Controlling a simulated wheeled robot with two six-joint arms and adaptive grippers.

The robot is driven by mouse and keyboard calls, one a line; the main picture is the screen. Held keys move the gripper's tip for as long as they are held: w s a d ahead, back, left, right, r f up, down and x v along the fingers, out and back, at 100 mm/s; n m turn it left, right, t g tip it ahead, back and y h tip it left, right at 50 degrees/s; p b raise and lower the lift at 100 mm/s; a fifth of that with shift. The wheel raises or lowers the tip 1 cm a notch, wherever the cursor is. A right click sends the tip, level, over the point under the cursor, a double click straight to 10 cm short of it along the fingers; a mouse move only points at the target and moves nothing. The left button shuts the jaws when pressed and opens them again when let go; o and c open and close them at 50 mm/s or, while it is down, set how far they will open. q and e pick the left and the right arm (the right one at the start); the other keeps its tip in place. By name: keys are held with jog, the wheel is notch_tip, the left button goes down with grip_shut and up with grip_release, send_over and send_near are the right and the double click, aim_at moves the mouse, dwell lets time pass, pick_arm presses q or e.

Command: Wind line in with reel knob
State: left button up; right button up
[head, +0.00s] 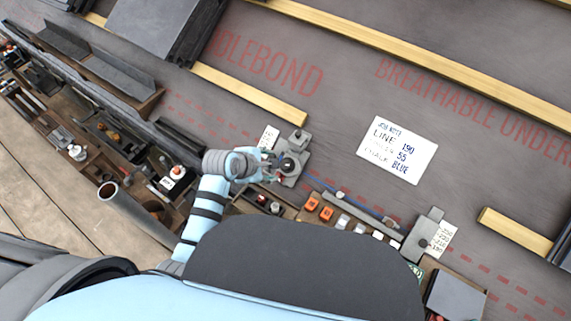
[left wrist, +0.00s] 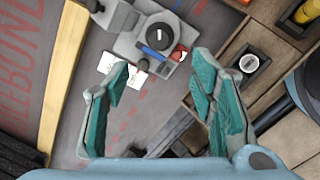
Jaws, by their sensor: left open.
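The grey line reel (head: 291,166) sits on the dark roof underlay near the batten's end. A blue line (head: 350,204) runs from the reel toward a second grey block (head: 428,236) on the right. My left gripper (head: 274,167) is open beside the reel; in the wrist view its teal fingers (left wrist: 162,68) stand apart, with the knob between and beyond them. My right gripper is not in view.
A job note (head: 397,150) lies on the underlay. Wooden battens (head: 250,92) cross the roof. Tool trays (head: 115,130) line the left, and a tray of orange and white pieces (head: 326,213) lies right of the reel. Dark tiles (head: 160,25) are stacked at the top.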

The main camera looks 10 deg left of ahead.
aim_at(285, 166)
pick_arm(q)
jog(key=b+x, duration=0.6)
jog(key=x, duration=0.6)
jog(key=shift+s+f, duration=0.1)
jog(key=shift+f, duration=0.15)
jog(key=shift+w+d+f, duration=0.1)
jog(key=shift+w+f, duration=0.15)
jog(key=shift+w, duration=0.05)
jog(key=shift+c, duration=0.6)
jog(key=shift+d, duration=0.1)
jog(key=c, duration=1)
